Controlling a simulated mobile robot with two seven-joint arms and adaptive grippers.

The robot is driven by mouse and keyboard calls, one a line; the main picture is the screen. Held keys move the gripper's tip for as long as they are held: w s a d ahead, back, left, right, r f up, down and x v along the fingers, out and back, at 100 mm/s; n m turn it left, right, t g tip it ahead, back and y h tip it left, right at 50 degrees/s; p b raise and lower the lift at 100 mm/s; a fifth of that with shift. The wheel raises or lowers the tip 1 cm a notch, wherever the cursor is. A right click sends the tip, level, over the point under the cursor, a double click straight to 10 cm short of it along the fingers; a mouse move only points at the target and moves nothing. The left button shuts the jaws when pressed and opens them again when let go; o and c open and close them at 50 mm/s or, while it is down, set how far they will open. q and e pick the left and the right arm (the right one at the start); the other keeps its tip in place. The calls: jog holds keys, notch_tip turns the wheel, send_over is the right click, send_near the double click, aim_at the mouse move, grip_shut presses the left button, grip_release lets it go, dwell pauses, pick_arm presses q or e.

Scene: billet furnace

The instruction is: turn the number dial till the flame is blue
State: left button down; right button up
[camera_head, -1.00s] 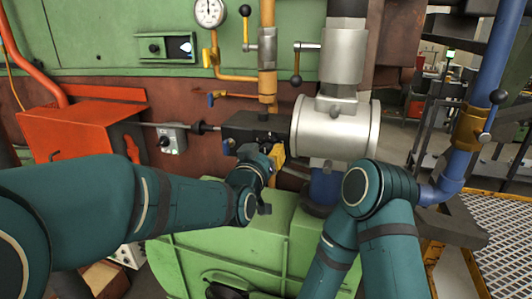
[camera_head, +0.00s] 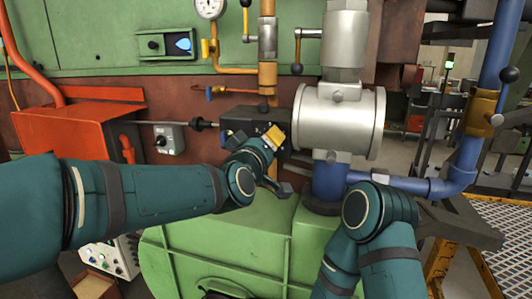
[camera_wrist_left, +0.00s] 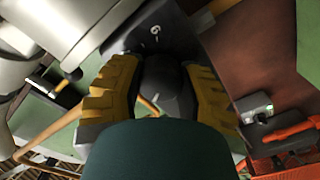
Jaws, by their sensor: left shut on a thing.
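The number dial (camera_wrist_left: 165,80) is a dark round knob on a black box, with a white 6 printed by it in the left wrist view. My left gripper (camera_wrist_left: 165,88) has its yellow ribbed fingers on either side of the knob, shut on it. In the head view, the left gripper (camera_head: 272,139) is at the front of the black box (camera_head: 240,117) and hides the dial. The flame (camera_head: 184,44) shows light blue in a small window on the green panel.
A silver valve body (camera_head: 337,120) stands just right of the dial, above a blue pipe (camera_head: 400,184). A grey switch box (camera_head: 168,139) and an orange box (camera_head: 68,135) are to the left. A green housing (camera_head: 230,235) lies below my gripper.

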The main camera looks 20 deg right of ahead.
pick_arm(q)
jog(key=shift+n+b, duration=0.3)
jog(key=shift+n, duration=0.2)
jog(key=shift+r, duration=0.15)
jog(key=c, duration=0.5)
grip_release()
jog(key=shift+w, duration=0.1)
jog(key=v, duration=1.2)
